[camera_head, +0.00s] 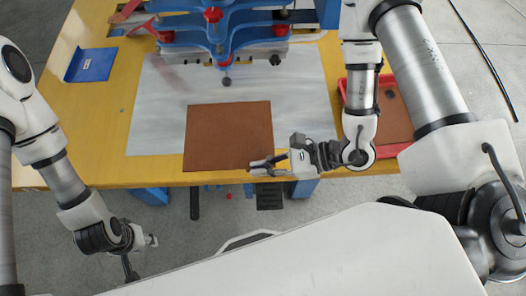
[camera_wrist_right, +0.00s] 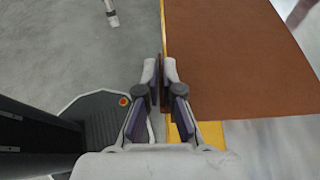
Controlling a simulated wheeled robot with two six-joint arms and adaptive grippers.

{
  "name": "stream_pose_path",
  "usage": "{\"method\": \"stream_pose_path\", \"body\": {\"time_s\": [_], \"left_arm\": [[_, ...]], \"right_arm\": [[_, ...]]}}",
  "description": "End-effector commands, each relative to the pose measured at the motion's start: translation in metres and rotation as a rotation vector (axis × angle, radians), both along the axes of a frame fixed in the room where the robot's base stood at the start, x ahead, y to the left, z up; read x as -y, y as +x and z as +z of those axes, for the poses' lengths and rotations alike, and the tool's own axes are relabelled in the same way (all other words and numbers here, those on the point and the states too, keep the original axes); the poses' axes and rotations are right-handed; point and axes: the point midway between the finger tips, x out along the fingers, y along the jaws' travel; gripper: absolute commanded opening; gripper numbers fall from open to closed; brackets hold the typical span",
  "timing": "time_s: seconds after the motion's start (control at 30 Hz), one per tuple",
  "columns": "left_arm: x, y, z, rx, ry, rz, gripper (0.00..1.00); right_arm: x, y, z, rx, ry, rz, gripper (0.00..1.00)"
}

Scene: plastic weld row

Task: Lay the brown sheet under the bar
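The brown sheet (camera_head: 228,135) lies on the pale grey plate at the table's front, in front of the bar. Its near right corner is at my right gripper (camera_head: 262,166). The sheet also fills the upper right of the right wrist view (camera_wrist_right: 235,60). There my right gripper (camera_wrist_right: 161,80) has its fingers close together on the sheet's edge, with a brown strip between them. The grey bar (camera_head: 225,53) runs across the blue press at the back. My left gripper (camera_head: 142,257) is empty, low beyond the table's front edge, with its fingers apart.
The pale plate (camera_head: 158,120) shows on both sides of the sheet, and is clear between sheet and bar. A red tray (camera_head: 384,150) stands at the right with brown material in it. A blue tray (camera_head: 91,65) lies at the back left. Red knobs top the blue press (camera_head: 250,20).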

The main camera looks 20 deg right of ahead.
Motion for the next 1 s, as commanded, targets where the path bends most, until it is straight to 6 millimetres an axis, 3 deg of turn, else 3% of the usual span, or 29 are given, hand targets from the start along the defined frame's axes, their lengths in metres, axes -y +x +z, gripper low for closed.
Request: {"method": "stream_pose_path", "body": {"time_s": [0.2,0.77,0.97,1.0], "left_arm": [[0.000,0.000,-0.030,-0.001,0.000,0.000,0.40],[0.000,0.000,-0.097,0.000,0.000,0.000,0.40],[0.000,0.000,-0.110,0.000,0.000,0.000,0.40],[0.000,0.000,-0.100,-0.001,0.000,0.000,0.40]], "right_arm": [[0.004,0.016,-0.016,0.005,0.001,-0.003,0.00],[0.014,0.048,-0.036,0.004,0.000,-0.004,0.00],[0.021,0.072,-0.033,0.007,0.000,-0.004,0.00],[0.022,0.076,-0.027,0.004,-0.001,-0.004,0.00]]}}
